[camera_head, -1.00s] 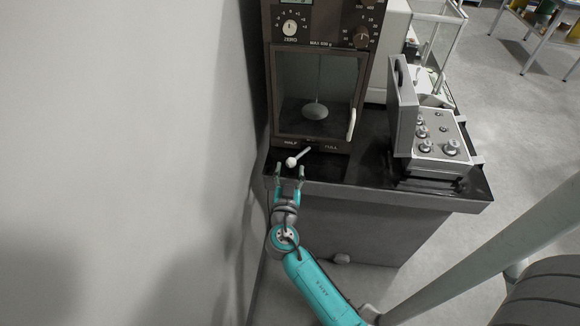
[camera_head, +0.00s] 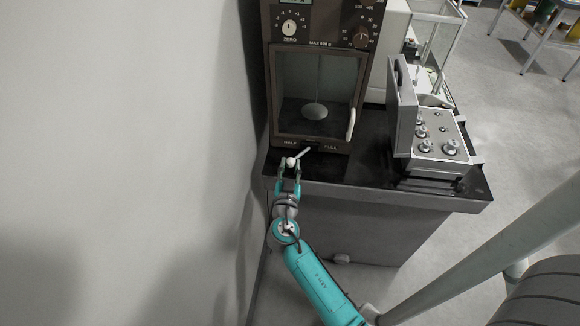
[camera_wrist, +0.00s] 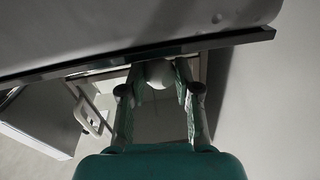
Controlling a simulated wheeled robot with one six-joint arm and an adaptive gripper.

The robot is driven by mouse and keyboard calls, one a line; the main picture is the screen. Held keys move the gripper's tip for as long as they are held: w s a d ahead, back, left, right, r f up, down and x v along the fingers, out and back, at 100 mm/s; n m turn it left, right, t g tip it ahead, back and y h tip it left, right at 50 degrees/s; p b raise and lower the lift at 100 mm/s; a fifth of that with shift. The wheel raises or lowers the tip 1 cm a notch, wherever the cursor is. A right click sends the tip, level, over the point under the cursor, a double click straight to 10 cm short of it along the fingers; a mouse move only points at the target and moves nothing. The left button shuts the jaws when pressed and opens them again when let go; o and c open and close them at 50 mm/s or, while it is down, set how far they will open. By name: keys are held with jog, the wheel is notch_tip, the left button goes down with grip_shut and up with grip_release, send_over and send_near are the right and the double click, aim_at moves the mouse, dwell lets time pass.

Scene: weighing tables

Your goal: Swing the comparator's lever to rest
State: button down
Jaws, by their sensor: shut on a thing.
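The comparator (camera_head: 284,100) is a tall dark brown instrument with a glass-fronted chamber, standing at the back of the dark table. Its lever (camera_head: 303,153) sticks out at the bottom front, between the HALF and FULL markings, and slants down to the left to a white ball knob (camera_head: 291,162). My gripper (camera_head: 290,169) is shut on the knob, with a finger on each side. In the wrist view the knob (camera_wrist: 160,74) sits between the fingertips of my gripper (camera_wrist: 159,82). The fingers partly cover the knob there.
A pale wall (camera_head: 130,160) runs close along the left of my arm. A glass-sided balance (camera_head: 440,40) is behind the case. Bare tabletop lies between comparator and case.

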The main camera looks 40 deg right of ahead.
aim_at(310, 180)
jog(key=shift+s, duration=0.15)
jog(key=shift+s+d+n+t+y, duration=0.2)
jog(key=shift+s+n+t+y, duration=0.45)
jog(key=shift+n+t+y, duration=0.15)
jog(key=shift+s+d+n+t+y, duration=0.2)
jog(key=shift+s+n+t+y, duration=0.45)
jog(key=shift+y, duration=0.25)
jog(key=shift+s+d, duration=0.5)
jog(key=shift+s, duration=0.2)
jog(key=shift+s+d, duration=0.5)
jog(key=shift+s, duration=0.2)
jog(key=c, duration=0.8)
grip_release()
jog(key=v, duration=1.2)
